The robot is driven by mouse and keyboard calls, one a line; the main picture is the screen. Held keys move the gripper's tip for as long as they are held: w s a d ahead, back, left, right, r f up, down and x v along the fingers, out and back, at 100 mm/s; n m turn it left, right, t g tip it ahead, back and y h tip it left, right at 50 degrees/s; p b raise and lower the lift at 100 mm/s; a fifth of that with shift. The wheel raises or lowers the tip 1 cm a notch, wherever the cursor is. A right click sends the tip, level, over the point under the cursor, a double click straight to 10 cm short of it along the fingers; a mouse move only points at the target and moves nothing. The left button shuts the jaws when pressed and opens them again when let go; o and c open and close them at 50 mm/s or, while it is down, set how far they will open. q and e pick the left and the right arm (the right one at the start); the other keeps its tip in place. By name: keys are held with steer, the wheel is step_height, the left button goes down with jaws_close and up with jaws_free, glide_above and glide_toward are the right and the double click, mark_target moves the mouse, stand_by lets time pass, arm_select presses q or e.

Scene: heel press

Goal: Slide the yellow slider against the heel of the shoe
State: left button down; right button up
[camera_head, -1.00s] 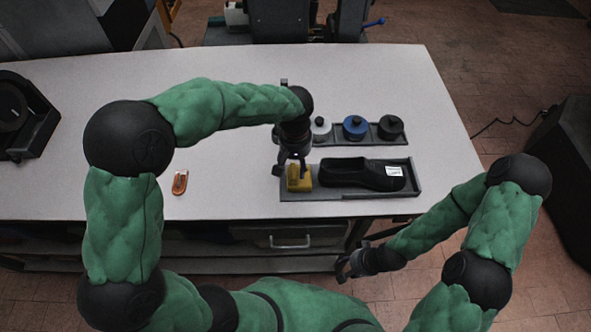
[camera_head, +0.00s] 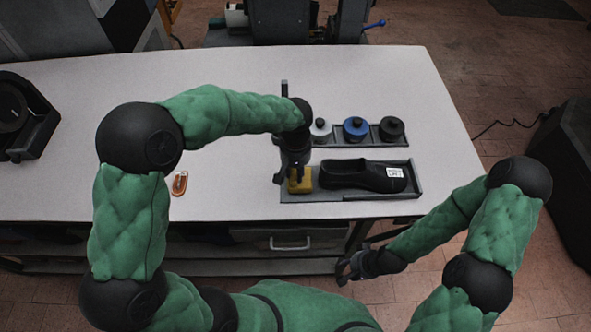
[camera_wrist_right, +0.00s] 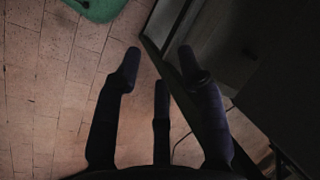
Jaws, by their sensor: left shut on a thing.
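The yellow slider (camera_head: 302,186) sits at the left end of a grey tray (camera_head: 345,196). The black shoe (camera_head: 360,177), with a white label, lies in the tray just to the right of the slider. A narrow gap seems to show between the slider and the shoe's left end. My left gripper (camera_head: 293,178) comes down from above and is shut on the slider, hiding part of it. My right gripper (camera_head: 345,271) is off the table's front edge, low down. In the right wrist view its fingers (camera_wrist_right: 157,70) are spread and empty.
Behind the shoe tray stands a rack (camera_head: 362,140) with white, blue and black round pieces. A small orange object (camera_head: 180,183) lies on the table (camera_head: 230,180) to the left. A black holder (camera_head: 25,115) is at the far left.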

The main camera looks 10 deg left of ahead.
mark_target(311, 177)
arm_select(q)
steer(key=d, duration=0.2)
steer(key=w+d, duration=0.1)
steer(key=d, duration=0.1)
steer(key=shift+w+d, duration=0.1)
steer(key=shift+d, duration=0.1)
steer(key=c, duration=0.9)
jaws_free()
steer(key=shift+c, duration=0.2)
steer(key=shift+r, duration=0.1)
step_height(311, 177, up, 12)
steer(key=shift+f, duration=0.2)
